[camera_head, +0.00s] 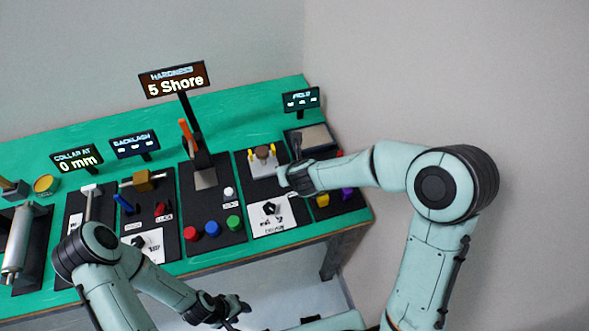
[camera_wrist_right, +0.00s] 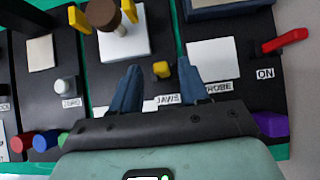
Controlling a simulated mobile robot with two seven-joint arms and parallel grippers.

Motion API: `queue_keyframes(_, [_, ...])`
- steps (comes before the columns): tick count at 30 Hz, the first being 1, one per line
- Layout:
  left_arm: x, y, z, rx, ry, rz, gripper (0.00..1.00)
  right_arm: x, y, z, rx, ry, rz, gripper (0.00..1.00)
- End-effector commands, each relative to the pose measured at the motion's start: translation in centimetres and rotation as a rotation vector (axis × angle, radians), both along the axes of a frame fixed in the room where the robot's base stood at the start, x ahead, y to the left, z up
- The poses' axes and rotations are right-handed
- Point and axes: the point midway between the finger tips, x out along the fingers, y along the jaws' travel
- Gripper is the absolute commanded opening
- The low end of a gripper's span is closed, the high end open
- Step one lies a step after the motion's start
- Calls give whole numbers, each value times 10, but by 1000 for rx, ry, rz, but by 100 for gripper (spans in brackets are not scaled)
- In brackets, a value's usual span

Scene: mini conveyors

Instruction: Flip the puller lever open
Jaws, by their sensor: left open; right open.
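The puller station has a white block with a brown round hub (camera_wrist_right: 103,14) and yellow jaws (camera_wrist_right: 79,20) on a dark panel; its yellow jaws also show in the head view (camera_head: 251,157). A small yellow lever knob (camera_wrist_right: 161,69) stands on that panel above a JAWS label. My right gripper (camera_wrist_right: 158,72) is open, its two dark fingers on either side of the knob in the wrist view; contact cannot be told. In the head view my right gripper (camera_head: 287,182) hangs over the panel and hides the lever. My left gripper (camera_head: 236,309) is open and empty, in front of the table.
A red lever (camera_wrist_right: 286,39) by an ON label and a purple block (camera_wrist_right: 270,124) are on the panel to the right. A white knob (camera_wrist_right: 65,86) and coloured buttons are to the left. Sign posts stand along the back of the green table (camera_head: 236,122).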

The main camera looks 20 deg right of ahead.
Motion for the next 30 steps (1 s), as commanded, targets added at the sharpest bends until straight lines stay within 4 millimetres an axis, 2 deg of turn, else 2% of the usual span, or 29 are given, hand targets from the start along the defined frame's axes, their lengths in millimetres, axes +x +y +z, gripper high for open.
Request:
queue_keyframes(1, [4, 0, 4, 0, -4, 0, 45, -6, 0, 14, 0, -6, 1, 45])
queue_keyframes(4, [9, 0, 9, 0, -10, 0, 45, -19, -1, 31, 0, -7, 1, 45])
queue_keyframes(11, [17, 0, 17, 0, -20, 0, 45, -40, -1, 55, 0, -5, 0, 45])
queue_keyframes(16, [18, 0, 18, 0, -21, 0, 45, -45, -1, 58, -1, -1, 2, 45])
queue_keyframes(30, [18, 0, 17, 0, -20, 0, 45, -46, -1, 57, -1, 0, 1, 45])
